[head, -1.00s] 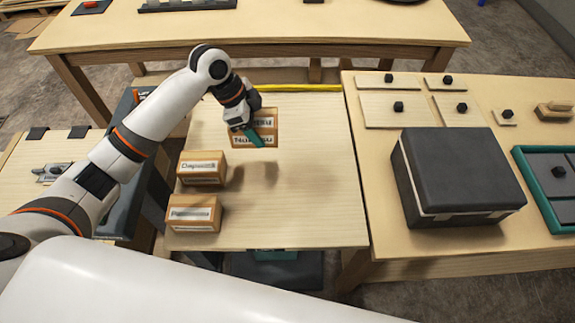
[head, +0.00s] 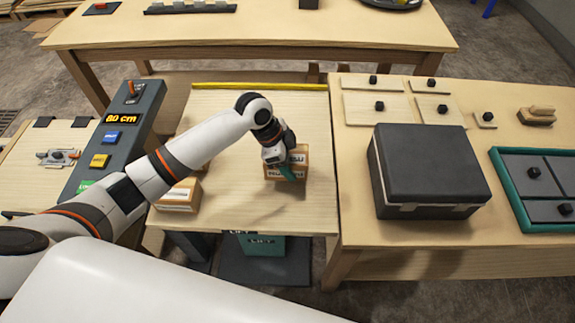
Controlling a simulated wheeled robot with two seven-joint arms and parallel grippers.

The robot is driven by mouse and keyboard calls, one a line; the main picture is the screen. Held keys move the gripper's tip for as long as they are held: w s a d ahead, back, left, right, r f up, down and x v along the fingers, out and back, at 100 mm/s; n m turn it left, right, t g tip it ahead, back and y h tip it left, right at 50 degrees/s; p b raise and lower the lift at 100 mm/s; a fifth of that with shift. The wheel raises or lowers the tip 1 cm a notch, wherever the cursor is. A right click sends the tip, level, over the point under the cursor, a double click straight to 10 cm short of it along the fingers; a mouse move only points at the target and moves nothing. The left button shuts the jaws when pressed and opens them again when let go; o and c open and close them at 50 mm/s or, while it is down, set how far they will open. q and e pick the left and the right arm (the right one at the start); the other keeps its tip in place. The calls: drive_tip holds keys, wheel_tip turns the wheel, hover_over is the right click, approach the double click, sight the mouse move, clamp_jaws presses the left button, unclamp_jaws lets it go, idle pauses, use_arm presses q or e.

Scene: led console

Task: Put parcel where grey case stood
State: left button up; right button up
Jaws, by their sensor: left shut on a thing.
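My left gripper (head: 279,160) is shut on a brown cardboard parcel (head: 297,161) with white labels, over the middle of the lift table (head: 250,212). The gripper and its teal finger cover part of the parcel, and I cannot tell whether it touches the tabletop. Another labelled brown box (head: 181,195) sits at the front left of this table, partly behind my left arm. A large dark grey case (head: 430,165) with a light band at its base stands on the right-hand table. My right gripper is out of view.
The right table (head: 355,218) also carries flat panels with black knobs (head: 379,105), a wooden block (head: 536,116) and a teal-framed tray (head: 497,165). A dark console (head: 135,115) reading 80 cm stands at left. A yellow strip (head: 260,86) edges the lift table's back.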

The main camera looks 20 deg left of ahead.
use_arm(q)
wheel_tip(320, 180, down, 2)
drive_tip(key=shift+f, duration=0.45)
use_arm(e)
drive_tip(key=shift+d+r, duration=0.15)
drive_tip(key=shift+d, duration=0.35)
use_arm(q)
drive_tip(key=shift+f, duration=0.1)
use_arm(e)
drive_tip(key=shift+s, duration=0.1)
use_arm(q)
drive_tip(key=o, duration=1.2)
drive_tip(key=shift+c, duration=0.2)
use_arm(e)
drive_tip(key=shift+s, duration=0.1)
use_arm(q)
drive_tip(key=v, duration=1.2)
drive_tip(key=shift+s+b, duration=0.1)
drive_tip(key=shift+b, duration=0.2)
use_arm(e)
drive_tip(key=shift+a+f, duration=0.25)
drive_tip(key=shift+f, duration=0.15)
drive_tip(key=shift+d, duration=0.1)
